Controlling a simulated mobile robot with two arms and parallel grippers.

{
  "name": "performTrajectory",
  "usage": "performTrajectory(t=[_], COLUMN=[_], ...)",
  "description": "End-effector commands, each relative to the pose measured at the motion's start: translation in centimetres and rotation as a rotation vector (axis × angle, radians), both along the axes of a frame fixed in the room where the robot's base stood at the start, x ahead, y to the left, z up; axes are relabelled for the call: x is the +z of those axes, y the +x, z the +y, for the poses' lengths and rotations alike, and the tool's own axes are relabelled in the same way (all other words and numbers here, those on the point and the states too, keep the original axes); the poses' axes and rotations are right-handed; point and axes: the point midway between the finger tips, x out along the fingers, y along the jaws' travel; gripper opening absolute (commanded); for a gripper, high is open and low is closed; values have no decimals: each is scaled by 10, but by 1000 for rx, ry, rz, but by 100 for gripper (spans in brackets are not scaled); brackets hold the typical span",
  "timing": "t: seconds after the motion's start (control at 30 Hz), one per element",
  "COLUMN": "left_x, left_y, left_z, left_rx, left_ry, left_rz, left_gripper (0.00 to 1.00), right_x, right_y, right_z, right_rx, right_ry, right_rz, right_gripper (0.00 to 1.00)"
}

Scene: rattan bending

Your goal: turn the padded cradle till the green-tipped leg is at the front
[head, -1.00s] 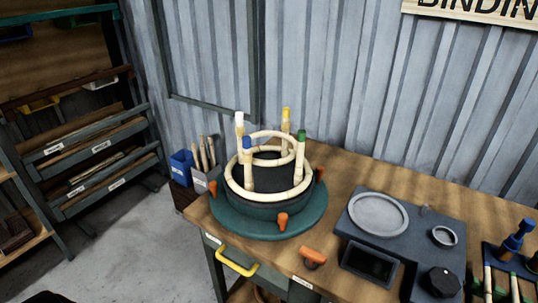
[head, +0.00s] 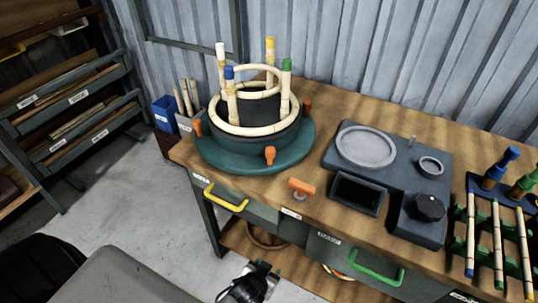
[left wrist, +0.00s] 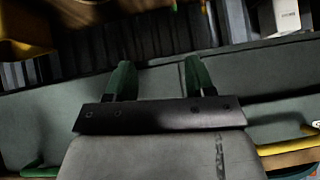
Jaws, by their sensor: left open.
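The padded cradle (head: 262,138) is a dark drum on a round green turntable base (head: 215,158), at the back left of the bench. Pale rattan rings circle it. Its upright legs have white, yellow, blue and green tips. The green-tipped leg (head: 286,85) is on the right side; the blue-tipped leg (head: 231,95) is at the front left. Orange knobs (head: 270,155) stand around the base. My left gripper (left wrist: 160,78) is open and empty, its green fingers apart before the grey drawer fronts. In the head view it is low, below the bench top, away from the cradle.
The wooden bench has a yellow drawer handle (head: 226,198) and a green one (head: 376,268). An orange-handled item (head: 301,188) lies at the front edge. A dark station with a round plate (head: 366,145) stands right of the cradle. Blue and grey bins stand at its left.

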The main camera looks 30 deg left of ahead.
Motion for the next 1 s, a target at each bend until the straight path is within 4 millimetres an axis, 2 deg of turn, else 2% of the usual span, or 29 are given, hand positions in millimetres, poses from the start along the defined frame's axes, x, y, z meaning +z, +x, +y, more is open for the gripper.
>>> performTrajectory(t=[0.03,0.1,0.2,0.33,0.4,0.5,0.6,0.73,1.0], left_x=[30,74,137,200,241,278,296,300,301], left_y=[17,34,48,50,59,61,62,71,118], left_z=[2,9,21,37,39,43,44,47,61], left_rx=[29,76,146,225,248,267,274,272,270], left_ry=[0,2,4,1,-6,-11,-12,-10,-8], left_rz=[-75,-173,-306,-437,-581,-706,-766,-778,-777], left_gripper=[54,54,54,54,54,54,54,54,54], right_x=[-6,-10,-15,-20,-22,-23,-23,-20,-11], right_y=[0,0,0,0,0,0,0,0,0], right_z=[0,0,0,0,0,0,0,0,0], right_rx=[0,0,0,0,0,0,0,0,0], right_ry=[0,0,0,0,0,0,0,0,0], right_rz=[0,0,0,0,0,0,0,0,0], right_gripper=[43,43,43,43,43,43,43,43,43])
